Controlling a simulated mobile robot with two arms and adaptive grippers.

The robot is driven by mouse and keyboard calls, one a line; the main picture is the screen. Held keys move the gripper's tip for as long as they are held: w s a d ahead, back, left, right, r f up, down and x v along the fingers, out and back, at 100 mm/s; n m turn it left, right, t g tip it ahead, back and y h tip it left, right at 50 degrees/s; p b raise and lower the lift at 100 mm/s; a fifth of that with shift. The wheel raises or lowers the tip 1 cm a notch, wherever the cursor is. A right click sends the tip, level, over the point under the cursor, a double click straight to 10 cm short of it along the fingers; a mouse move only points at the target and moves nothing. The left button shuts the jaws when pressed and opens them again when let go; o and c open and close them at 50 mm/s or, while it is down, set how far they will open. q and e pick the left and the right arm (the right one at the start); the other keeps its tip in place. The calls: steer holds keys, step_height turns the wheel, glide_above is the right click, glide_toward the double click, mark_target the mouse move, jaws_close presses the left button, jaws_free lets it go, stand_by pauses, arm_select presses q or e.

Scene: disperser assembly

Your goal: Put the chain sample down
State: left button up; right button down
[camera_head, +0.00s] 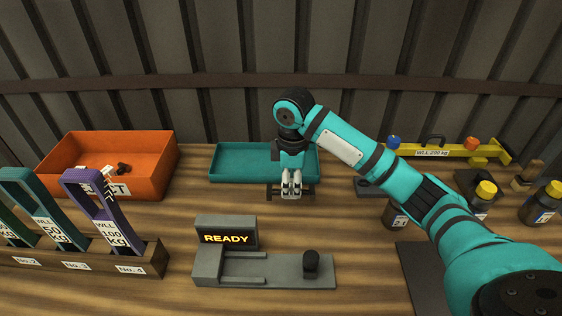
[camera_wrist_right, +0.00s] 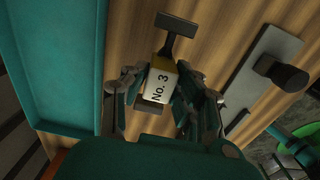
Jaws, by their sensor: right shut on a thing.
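My right gripper (camera_head: 291,188) is shut on the chain sample, in front of the teal tray (camera_head: 228,174). In the right wrist view, the chain sample (camera_wrist_right: 161,84) shows a white and yellow tag reading "No. 3" between the fingers (camera_wrist_right: 165,100), with a dark T-shaped end (camera_wrist_right: 176,25) beyond them. The tray also shows at the left of the wrist view (camera_wrist_right: 50,60). My left gripper is not in view.
A grey tester (camera_head: 222,268) with a "READY" display and black knob stands in front. An orange bin (camera_head: 150,183) is at the left, behind a wooden rack (camera_head: 150,258) of coloured weights. A yellow beam (camera_head: 455,151) and dark bottles (camera_head: 540,207) are at the right.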

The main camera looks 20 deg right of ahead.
steer(key=w+d, duration=0.2)
steer(key=w, duration=0.1)
steer(key=w+d, duration=0.1)
steer(key=w, duration=0.1)
steer(key=shift+w+d+f+p, duration=0.1)
steer(key=shift+w+d+p, duration=0.05)
steer(key=shift+w+p, duration=0.15)
steer(key=w+d, duration=0.2)
steer(key=w, duration=0.1)
steer(key=w+d, duration=0.1)
steer(key=shift+w+f, duration=0.3)
steer(key=shift+f, duration=0.05)
steer(key=shift+w+d, duration=0.4)
steer(key=shift+w, duration=0.15)
step_height(320, 180, down, 3)
steer(key=shift+f+p, duration=0.15)
steer(key=shift+p, duration=0.45)
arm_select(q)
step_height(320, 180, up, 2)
arm_select(e)
steer(key=shift+f, duration=0.2)
steer(key=c, duration=1)
jaws_free()
steer(key=shift+f, duration=0.15)
steer(key=shift+c, duration=0.2)
